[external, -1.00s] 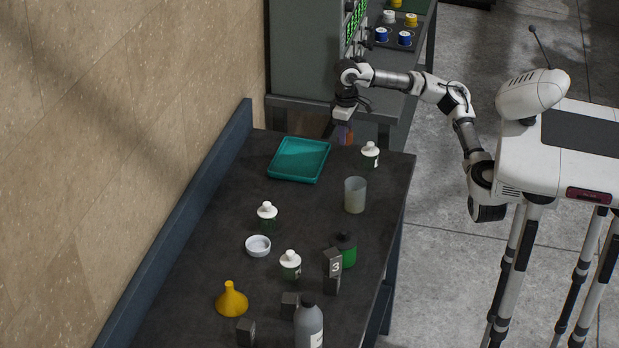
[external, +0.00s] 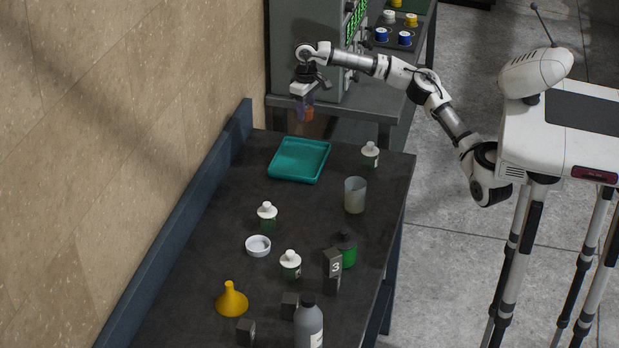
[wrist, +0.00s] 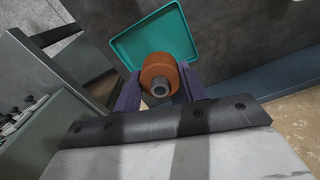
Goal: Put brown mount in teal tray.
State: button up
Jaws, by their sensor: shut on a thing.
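The brown mount (wrist: 160,77) is a short orange-brown cylinder with a grey metal stub. My gripper (wrist: 160,90) is shut on it, with a purple finger on each side. In the external view my gripper (external: 305,110) holds the mount (external: 308,115) in the air, above and behind the far edge of the table. The teal tray (external: 299,178) lies flat and empty at the far end of the table, below my gripper. In the wrist view the teal tray (wrist: 122,50) shows beyond the mount, which hides part of it.
A white-capped bottle (external: 370,155) and a translucent beaker (external: 355,195) stand right of the tray. Several bottles, a white dish (external: 258,245) and a yellow funnel (external: 231,299) stand nearer. A grey machine (external: 305,50) stands behind the table. A raised blue edge (external: 190,205) runs along the left.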

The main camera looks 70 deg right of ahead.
aim_at(306, 169)
notch_tip(306, 169, down, 19)
jog(key=p, duration=0.2)
jog(key=shift+p, duration=0.35)
jog(key=shift+f, duration=0.2)
jog(key=o, duration=1.1)
jog(key=shift+c, duration=0.2)
jog(key=shift+r, duration=0.1)
notch_tip(306, 169, up, 12)
jog(key=b, duration=0.2)
jog(key=shift+r, duration=0.1)
